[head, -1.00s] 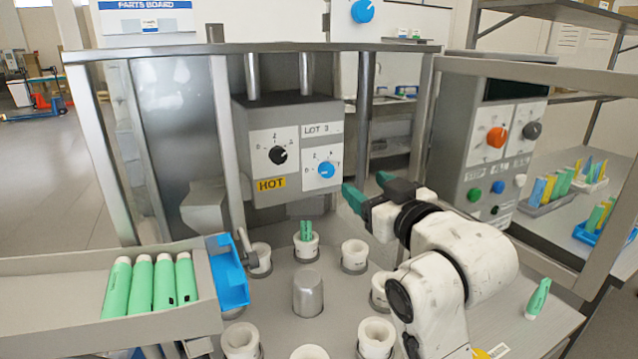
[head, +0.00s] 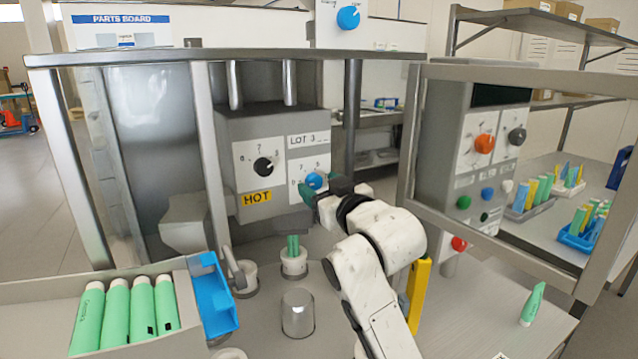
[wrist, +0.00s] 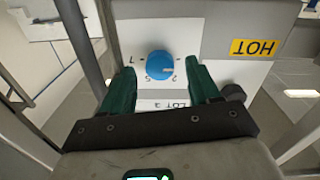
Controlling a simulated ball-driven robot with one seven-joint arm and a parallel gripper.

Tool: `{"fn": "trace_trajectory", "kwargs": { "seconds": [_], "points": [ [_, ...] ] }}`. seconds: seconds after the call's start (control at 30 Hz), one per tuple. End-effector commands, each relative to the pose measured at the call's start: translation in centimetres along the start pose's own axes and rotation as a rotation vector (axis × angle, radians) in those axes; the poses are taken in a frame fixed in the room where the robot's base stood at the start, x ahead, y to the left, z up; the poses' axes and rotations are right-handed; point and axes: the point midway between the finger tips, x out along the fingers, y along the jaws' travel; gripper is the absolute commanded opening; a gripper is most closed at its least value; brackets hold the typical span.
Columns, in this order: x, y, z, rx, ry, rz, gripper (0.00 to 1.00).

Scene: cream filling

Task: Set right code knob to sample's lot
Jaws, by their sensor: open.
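The blue knob (head: 314,181) sits on the right dial plate of the grey machine head, under a label reading LOT 3 (head: 305,140). A black knob (head: 264,167) is on the plate to its left. My gripper (wrist: 160,68) is open, its green fingers on either side of the blue knob (wrist: 159,64), with a gap visible to each side in the wrist view. The knob's pale pointer faces picture-right there. In the head view my gripper hides part of the dial. A green tube (head: 532,304) at the right of the table may be the sample; its lot is unreadable.
A tray (head: 150,349) of green tubes and a blue bin (head: 214,300) are at left. A second panel with an orange knob (head: 485,144) stands behind the right frame.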

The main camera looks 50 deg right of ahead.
Motion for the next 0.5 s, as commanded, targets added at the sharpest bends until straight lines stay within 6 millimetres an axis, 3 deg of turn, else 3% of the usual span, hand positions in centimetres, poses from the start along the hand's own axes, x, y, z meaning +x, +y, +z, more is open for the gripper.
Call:
{"fn": "trace_trajectory", "kwargs": {
  "seconds": [0.17,0.43,0.5],
  "points": [
    [1.06,-0.01,-0.02,0.0,0.0,0.0,0.61],
    [1.17,-0.03,0.01,0.001,0.0,-0.001,0.61],
    [1.16,-0.03,0.01,0.0,0.0,-0.001,0.55]
  ]
}}
